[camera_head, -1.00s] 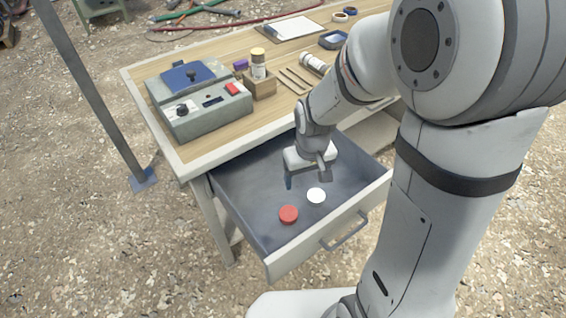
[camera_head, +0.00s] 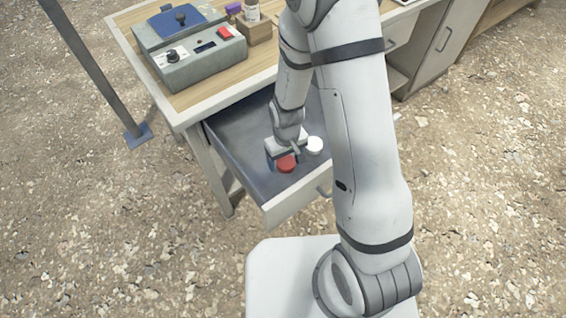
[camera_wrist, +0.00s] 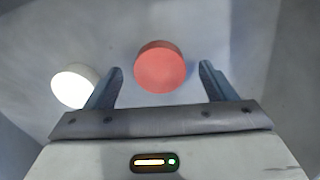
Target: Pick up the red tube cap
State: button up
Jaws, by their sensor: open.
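The red tube cap (camera_head: 286,164) lies on the floor of the open grey drawer (camera_head: 228,142). In the wrist view the red cap (camera_wrist: 160,67) shows ahead of and between my two fingertips, with space on both sides. My gripper (camera_head: 283,155) is inside the drawer close to the red cap, and in the wrist view my gripper (camera_wrist: 160,72) is open and empty. A white cap (camera_head: 314,145) lies to the right of the red one in the head view. In the wrist view the white cap (camera_wrist: 74,85) is at the left, partly behind the left finger.
The drawer's front wall (camera_head: 290,207) and side walls enclose the caps. The workbench (camera_head: 195,105) above holds a grey device with a blue lid (camera_head: 190,50) and a wooden block with a bottle (camera_head: 255,30). A metal post (camera_head: 95,75) stands at left.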

jog(key=shift+f, duration=0.5)
jog(key=shift+c, duration=0.6)
jog(key=c, duration=0.9)
